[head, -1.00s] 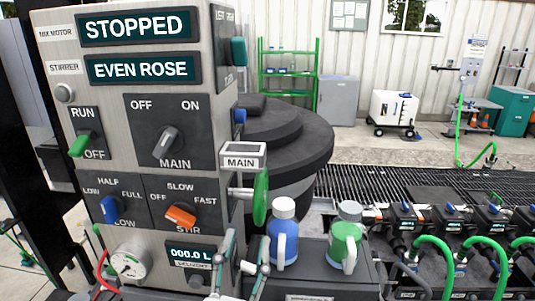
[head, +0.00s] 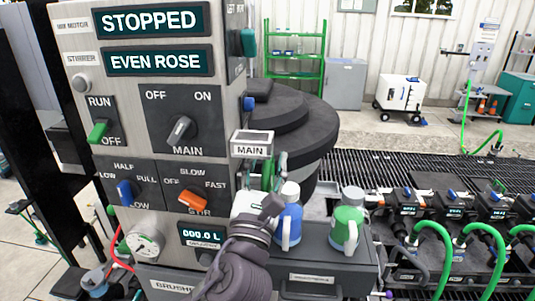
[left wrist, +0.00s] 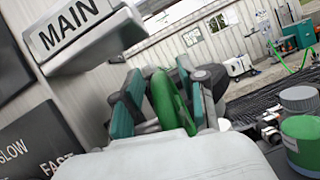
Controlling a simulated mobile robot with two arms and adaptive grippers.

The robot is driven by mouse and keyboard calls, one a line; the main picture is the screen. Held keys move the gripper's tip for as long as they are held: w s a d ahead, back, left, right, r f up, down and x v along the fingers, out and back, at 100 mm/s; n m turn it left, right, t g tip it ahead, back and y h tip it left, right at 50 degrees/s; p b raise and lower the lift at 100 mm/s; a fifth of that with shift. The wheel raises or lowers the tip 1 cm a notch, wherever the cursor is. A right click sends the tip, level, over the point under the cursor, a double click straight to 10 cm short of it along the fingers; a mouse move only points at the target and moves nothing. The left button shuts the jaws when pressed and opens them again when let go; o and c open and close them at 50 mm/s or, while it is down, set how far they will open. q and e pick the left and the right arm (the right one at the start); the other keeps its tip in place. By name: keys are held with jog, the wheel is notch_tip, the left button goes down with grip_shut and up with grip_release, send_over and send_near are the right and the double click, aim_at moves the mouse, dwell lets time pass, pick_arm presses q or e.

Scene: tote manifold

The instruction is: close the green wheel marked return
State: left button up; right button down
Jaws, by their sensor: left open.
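A green wheel (head: 268,174) stands edge-on at the right side of the grey control panel, below a sign reading MAIN (head: 252,143). No label reading return can be read in either view. My left gripper (head: 270,178) is at this wheel, its arm coming up from the bottom of the head view. In the left wrist view, the wheel (left wrist: 170,100) stands between the two teal-padded fingers of my left gripper (left wrist: 162,98), which are open with a gap showing to its left. Contact on its right side is unclear. My right gripper is not in view.
A blue bottle (head: 288,222) and a green-and-white bottle (head: 347,222) stand on the dark ledge just right of my left arm. The panel (head: 222,120) is close on the left. A row of dark units with green hoses (head: 432,235) lies at the right.

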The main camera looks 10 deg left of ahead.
pick_arm(q)
jog(key=shift+w, duration=0.25)
jog(key=shift+s, duration=0.1)
grip_shut()
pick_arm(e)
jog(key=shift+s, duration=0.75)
pick_arm(q)
jog(key=shift+r, duration=0.1)
jog(key=shift+r+g, duration=0.1)
jog(key=shift+g, duration=0.2)
jog(key=shift+w+g+y, duration=0.3)
jog(key=shift+w+g, duration=0.15)
jog(key=shift+g, duration=0.35)
jog(key=shift+w+f+g, duration=0.2)
jog(key=shift+w+g, duration=0.2)
jog(key=shift+g, duration=0.6)
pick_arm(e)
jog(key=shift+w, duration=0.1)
